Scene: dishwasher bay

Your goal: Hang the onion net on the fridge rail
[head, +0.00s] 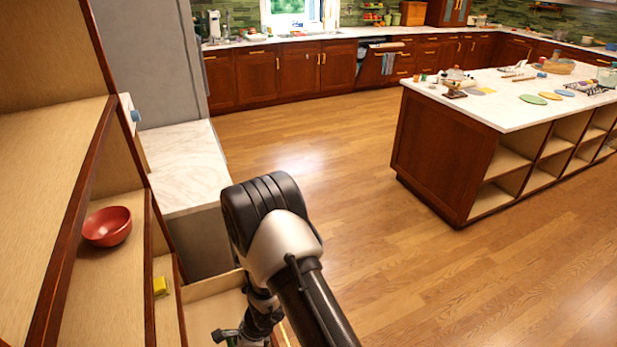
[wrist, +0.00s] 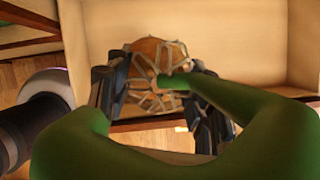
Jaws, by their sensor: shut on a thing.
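The onion net shows in the wrist view as a brown-orange ball in pale mesh (wrist: 143,68), with a thick green loop (wrist: 262,118) that curves across the near part of the picture. My gripper (wrist: 165,95) has its dark fingers on both sides of the net and is shut on it. In the head view my gripper (head: 240,336) is low at the bottom edge, by an open wooden drawer, and only a little green shows there. I cannot make out the fridge rail in either view.
The open drawer (head: 210,287) is close to my arm. Shelves on the left hold a red bowl (head: 107,226) and a yellow item (head: 160,286). A tall grey panel (head: 150,60) and a marble counter (head: 185,165) stand beyond. The wood floor (head: 370,240) right of my arm is clear up to the island (head: 440,160).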

